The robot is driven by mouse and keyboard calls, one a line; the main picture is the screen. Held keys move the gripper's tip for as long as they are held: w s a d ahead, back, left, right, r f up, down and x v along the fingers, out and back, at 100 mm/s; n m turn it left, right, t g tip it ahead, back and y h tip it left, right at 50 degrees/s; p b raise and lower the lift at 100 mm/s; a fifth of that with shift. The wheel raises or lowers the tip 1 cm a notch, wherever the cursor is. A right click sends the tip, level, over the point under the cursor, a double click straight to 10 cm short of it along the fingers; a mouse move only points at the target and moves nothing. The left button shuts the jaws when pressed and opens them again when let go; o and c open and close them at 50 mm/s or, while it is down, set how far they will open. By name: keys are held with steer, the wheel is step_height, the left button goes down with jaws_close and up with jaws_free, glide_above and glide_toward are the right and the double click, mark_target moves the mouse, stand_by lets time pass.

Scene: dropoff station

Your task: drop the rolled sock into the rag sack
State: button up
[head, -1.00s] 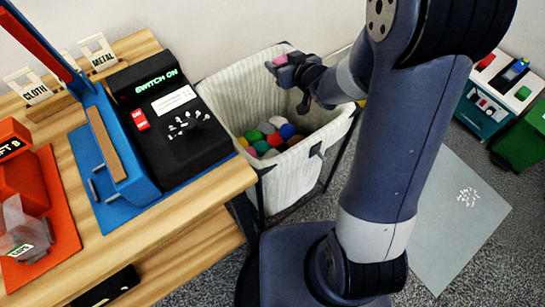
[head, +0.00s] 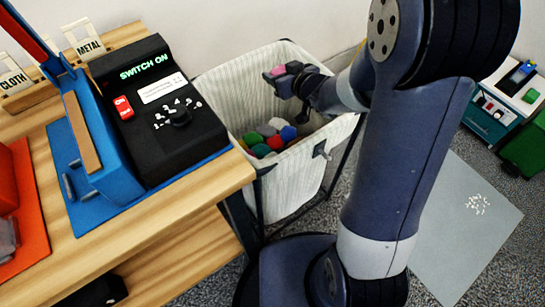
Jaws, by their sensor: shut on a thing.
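The rag sack (head: 288,196) is a pale striped fabric hamper on a dark frame, right of the workbench. Several coloured rolled bundles (head: 268,138) lie inside it, in red, green, blue, grey and brown. My gripper (head: 281,73) reaches over the sack's open top from the right. It is shut on a small pink-magenta piece, the rolled sock (head: 278,70), which shows at its tip. The sock appears above the sack's opening, toward the back wall. Its exact height above the rim is hard to tell. The fingers hide part of the sock.
The wooden workbench (head: 215,185) at left carries a black switch box (head: 165,120), a blue press (head: 100,150) and CLOTH and METAL signs (head: 84,40). A grey floor mat (head: 450,220) with white bits lies at right. Teal and green bins (head: 525,150) stand beyond it.

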steer(key=shift+f, duration=0.1)
steer(key=o, duration=1)
steer(key=shift+o, duration=0.2)
steer(key=p+v, duration=0.3)
steer(key=v, duration=0.7)
steer(key=shift+s+d, duration=0.25)
steer(key=shift+s, duration=0.05)
steer(key=b+x, duration=0.3)
steer(key=x, duration=0.7)
steer(key=shift+a, duration=0.1)
steer(key=r+p, duration=0.2)
steer(key=shift+w+a+r+p, duration=0.1)
steer(key=shift+w+r+p, duration=0.2)
steer(key=shift+r, duration=0.05)
steer(key=shift+r+p, duration=0.75)
steer(key=shift+p, duration=0.05)
